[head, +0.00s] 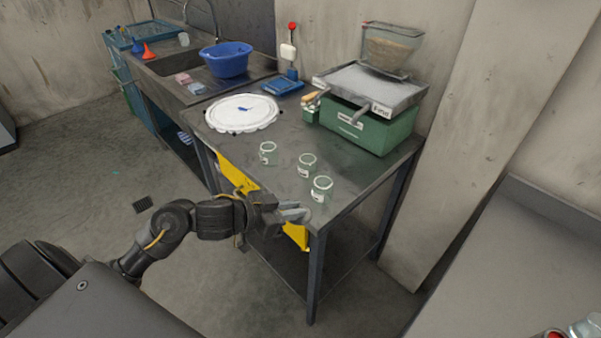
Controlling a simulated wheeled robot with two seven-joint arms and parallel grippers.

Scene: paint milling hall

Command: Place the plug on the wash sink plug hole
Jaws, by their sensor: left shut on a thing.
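The wash sink (176,64) is at the upper left of the head view, with a dark basin and a tall curved tap. Its plug hole is hidden from this angle. I cannot make out the plug. My left gripper (294,212) is at the near edge of the dark table, in front of a yellow panel (238,174). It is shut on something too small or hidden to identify. The sink is well away from it, up and to the left. My right gripper is not in view.
A blue bowl (228,60) and small sponges (183,78) are on the sink's drainboard. The dark table (245,146) bears a white round lid (236,114), several glass jars (307,165) and a green machine (372,128). The floor (90,185) at left looks mostly clear.

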